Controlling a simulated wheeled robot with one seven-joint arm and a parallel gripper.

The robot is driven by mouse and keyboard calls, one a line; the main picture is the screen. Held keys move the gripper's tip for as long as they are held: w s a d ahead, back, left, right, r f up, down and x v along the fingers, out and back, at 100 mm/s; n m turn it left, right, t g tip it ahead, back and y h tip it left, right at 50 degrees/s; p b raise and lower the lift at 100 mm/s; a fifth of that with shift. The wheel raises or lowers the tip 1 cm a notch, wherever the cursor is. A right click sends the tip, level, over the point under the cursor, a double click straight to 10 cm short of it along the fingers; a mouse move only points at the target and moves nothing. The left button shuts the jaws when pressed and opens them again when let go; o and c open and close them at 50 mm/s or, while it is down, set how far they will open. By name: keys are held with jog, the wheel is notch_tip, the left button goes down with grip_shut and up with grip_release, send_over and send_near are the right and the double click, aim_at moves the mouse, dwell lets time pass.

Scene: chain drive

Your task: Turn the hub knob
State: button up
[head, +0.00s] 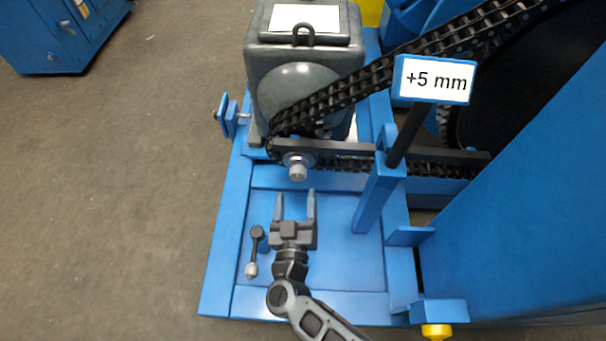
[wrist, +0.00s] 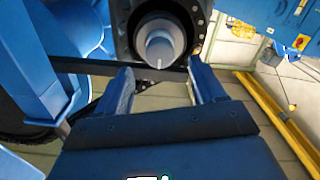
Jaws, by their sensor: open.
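The hub knob (head: 298,172) is a small grey cylinder on the hub at the lower end of the chain, in front of the grey motor. In the wrist view the knob (wrist: 160,47) faces the camera at top centre, with a light mark on its lower face. My gripper (head: 296,194) is open and empty, its two fingers pointing at the knob from just in front of it. In the wrist view my gripper (wrist: 160,78) has one finger on each side below the knob, apart from it.
The black chain (head: 400,68) runs up right from the hub. A blue post with a "+5 mm" sign (head: 434,80) stands right of my gripper. A small lever with a ball end (head: 253,256) is at left on the blue base (head: 225,270). Open floor (head: 120,190) lies left.

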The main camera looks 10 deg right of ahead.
aim_at(298, 178)
jog(key=shift+w+d+b, duration=0.2)
jog(key=shift+w+b, duration=0.15)
jog(key=shift+w, duration=0.7)
jog(key=shift+w+d+b, duration=0.2)
jog(key=shift+w+b, duration=0.15)
jog(key=shift+w, duration=0.65)
jog(key=shift+w+d+b, duration=0.2)
jog(key=shift+w+b, duration=0.15)
jog(key=shift+w, duration=0.7)
jog(key=c, duration=1.1)
jog(key=shift+o, duration=0.2)
